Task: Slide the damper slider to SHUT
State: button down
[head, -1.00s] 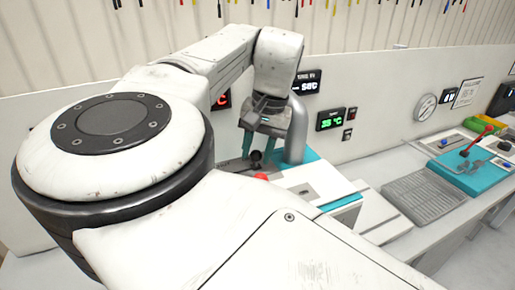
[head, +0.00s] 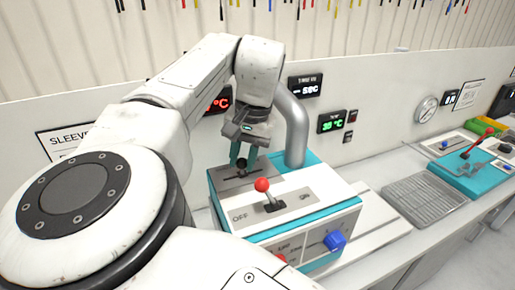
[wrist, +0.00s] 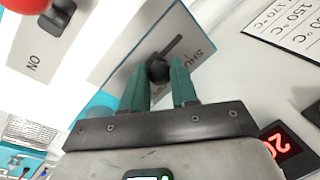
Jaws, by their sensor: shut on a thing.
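The damper slider's dark ball knob (wrist: 158,71) stands in a narrow slot on a grey plate (wrist: 130,68) in the wrist view. The word SHUT shows upside down on the plate beside the slot, partly cut off by a finger. The slot runs on from the knob toward the upper right. My gripper (wrist: 160,82) has its two teal fingers on either side of the knob, shut on it. In the head view the knob (head: 242,164) shows between my fingertips (head: 243,162), at the back of a white and teal box (head: 300,205).
A red-balled toggle lever (head: 262,186) marked OFF and ON stands just in front of the slider. A blue knob (head: 335,240) is on the box's front. A grey pipe (head: 293,130) rises right of my gripper. A ribbed tray (head: 425,200) lies farther right.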

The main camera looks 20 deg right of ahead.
jog(key=shift+a+p, duration=0.3)
jog(key=shift+a, duration=1.5)
jog(key=c, duration=0.9)
grip_release()
jog(key=shift+a, duration=0.15)
jog(key=shift+o, duration=0.2)
jog(key=shift+r, duration=0.25)
notch_tip(320, 180, up, 10)
jog(key=s+d+b, duration=0.1)
jog(key=b, duration=0.1)
jog(key=shift+d, duration=0.4)
